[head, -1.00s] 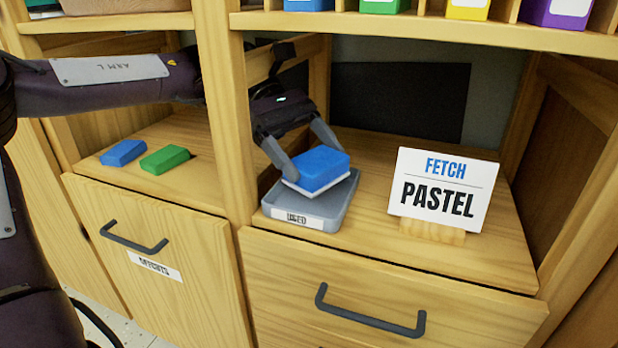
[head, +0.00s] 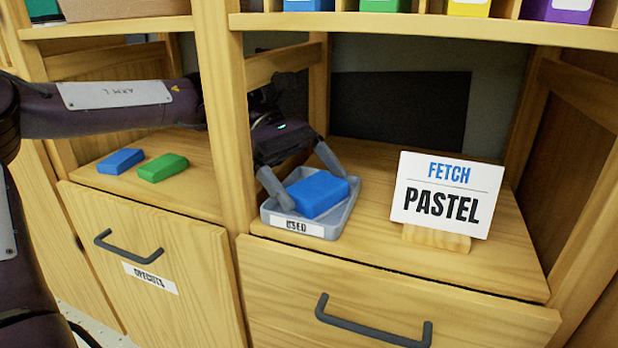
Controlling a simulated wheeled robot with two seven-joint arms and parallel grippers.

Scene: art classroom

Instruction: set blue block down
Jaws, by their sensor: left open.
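A blue block (head: 318,194) lies in the grey tray (head: 347,215) labelled "USED", on the right-hand shelf of the wooden cabinet. My left gripper (head: 307,190) reaches in past the cabinet post from the left. Its fingers are open, one on the block's left side and one at its far side; whether they touch it is hard to tell. The block's underside is hidden in the tray. My right gripper is not in view.
A sign reading "FETCH PASTEL" (head: 447,195) stands right of the tray. Another blue block (head: 121,161) and a green block (head: 162,167) lie on the left shelf. A post (head: 228,120) divides the shelves; coloured boxes (head: 384,5) line the shelf above.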

